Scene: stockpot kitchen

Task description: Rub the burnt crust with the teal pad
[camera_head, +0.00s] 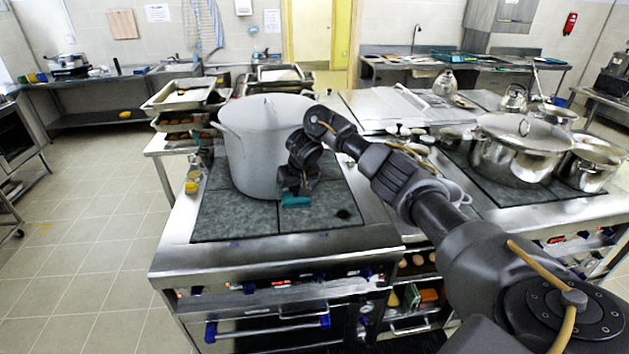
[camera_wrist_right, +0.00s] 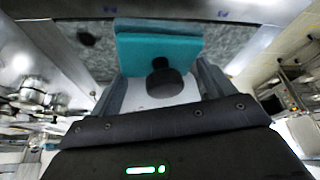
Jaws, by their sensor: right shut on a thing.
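The burnt crust (camera_head: 343,214) is a small dark patch on the front right of the grey hob plate (camera_head: 235,222). It also shows as a dark smudge at upper left in the right wrist view (camera_wrist_right: 86,39). My right gripper (camera_head: 296,188) is shut on the teal pad (camera_head: 295,201), just in front of the big pot and left of the crust. The pad (camera_wrist_right: 158,52) spans the fingertips in the wrist view, with a dark rounded piece between the fingers. The pad is low over the plate, apart from the crust sideways; I cannot tell whether it touches the plate. My left gripper is out of view.
A large grey stockpot (camera_head: 262,150) stands on the plate right behind my right gripper. Shiny pots (camera_head: 515,155) stand on the right hob. Small jars (camera_head: 192,180) line the left edge. The plate's front strip is clear around the crust.

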